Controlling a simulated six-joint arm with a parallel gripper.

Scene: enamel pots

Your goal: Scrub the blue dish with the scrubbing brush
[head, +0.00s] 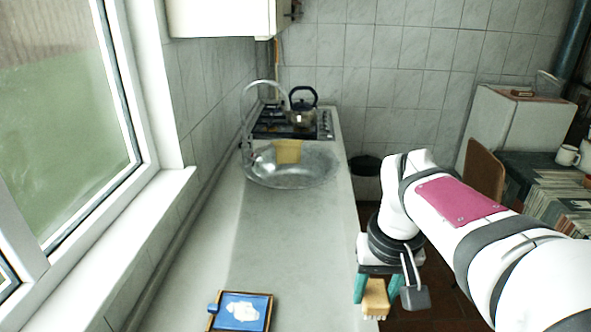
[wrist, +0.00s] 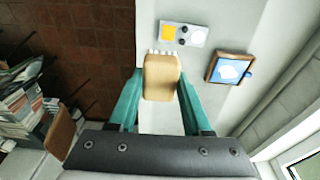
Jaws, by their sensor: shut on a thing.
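The blue dish (head: 256,317) is a square with a brown rim and a white patch on its middle. It lies on the counter at the bottom of the head view. It also shows at the upper right of the wrist view (wrist: 218,69). My gripper (head: 377,289) has teal fingers and is shut on the scrubbing brush (head: 375,300), a wooden block with white bristles. In the wrist view the brush (wrist: 160,80) sits between the fingers, bristles pointing away from the palm. In the head view the gripper is right of the dish, by the counter's right edge, apart from it.
The grey counter (head: 215,262) is clear between the dish and the metal sink (head: 290,180), which has a yellow cloth (head: 288,151) over its rim. A kettle (head: 303,108) stands on the stove behind. A panel with yellow and white patches (wrist: 184,34) lies near the dish. A window is left.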

